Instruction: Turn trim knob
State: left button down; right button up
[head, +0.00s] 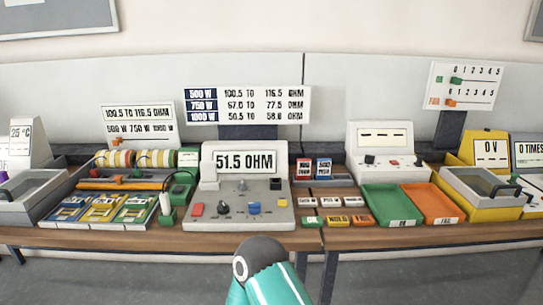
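A grey console (270,215) stands at the middle of the bench, with a display (244,161) reading 51.5 OHM. On its sloped face are a black knob (224,208), a blue knob (253,208), a small grey knob or lever (241,185) and a red button (196,209). I cannot read a label that tells which one is the trim knob. Neither gripper is in view; only a teal and dark grey part of my own body shows at the bottom middle, in front of the bench.
A chart (247,105) behind the console lists 1000 W as 50.5 to 58.6 OHM. Right are small label blocks (334,201), a green tray (388,200) and an orange tray (432,200).

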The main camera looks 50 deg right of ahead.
aim_at(243, 186)
jog(key=z, duration=0.6)
jog(key=i, duration=1.2)
jog(key=z, duration=0.9)
jog(key=k, duration=0.9)
jog(key=z, duration=0.1)
jog(key=i, duration=0.9)
jog(key=z, duration=0.35)
